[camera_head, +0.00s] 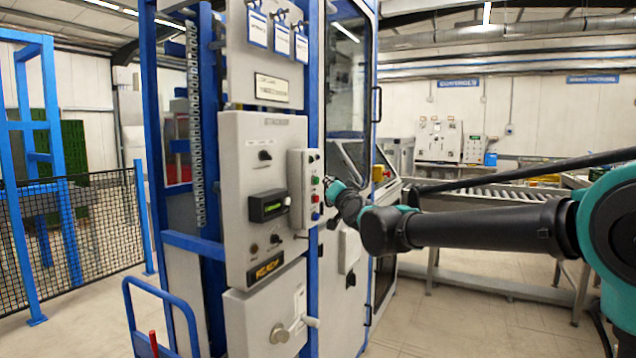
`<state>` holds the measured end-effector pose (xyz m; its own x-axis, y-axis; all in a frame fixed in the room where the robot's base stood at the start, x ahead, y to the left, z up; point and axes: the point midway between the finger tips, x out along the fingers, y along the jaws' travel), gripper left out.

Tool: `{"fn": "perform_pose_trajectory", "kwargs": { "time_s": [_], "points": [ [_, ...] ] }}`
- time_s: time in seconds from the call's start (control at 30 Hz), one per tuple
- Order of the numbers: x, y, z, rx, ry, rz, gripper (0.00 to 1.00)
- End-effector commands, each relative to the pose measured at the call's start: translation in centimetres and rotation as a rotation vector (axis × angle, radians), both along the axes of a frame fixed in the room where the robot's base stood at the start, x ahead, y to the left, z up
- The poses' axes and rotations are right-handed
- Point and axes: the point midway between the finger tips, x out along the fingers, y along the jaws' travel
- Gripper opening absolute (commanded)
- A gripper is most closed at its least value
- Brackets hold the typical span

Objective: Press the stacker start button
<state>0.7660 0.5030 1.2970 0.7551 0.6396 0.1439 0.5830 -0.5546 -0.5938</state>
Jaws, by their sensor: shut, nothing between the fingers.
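The stacker control panel (262,200) is a grey box on the blue-framed machine, with a knob, a small display and an amber-lettered sign. A narrow button box (303,188) is fixed on its right side, with a vertical row of coloured buttons. A green button (315,180) sits near the top of the row, a red button (315,198) below it and a blue one (316,216) at the bottom. My gripper (328,182) is shut and empty, its tip close to the green button. I cannot tell whether it touches. Which button is the start button is not readable.
A blue hand cart (165,300) stands in front of the machine at lower left. A black mesh fence (75,235) is at the left. A roller conveyor (490,192) runs behind my arm. A glazed machine door (348,80) stands just behind the button box.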

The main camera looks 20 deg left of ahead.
Motion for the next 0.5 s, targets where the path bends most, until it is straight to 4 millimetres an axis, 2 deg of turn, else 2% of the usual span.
{"fn": "perform_pose_trajectory", "kwargs": {
  "time_s": [0.5],
  "points": [
    [0.03,0.47,0.01,0.000,0.000,0.000,0.00]
  ]
}}
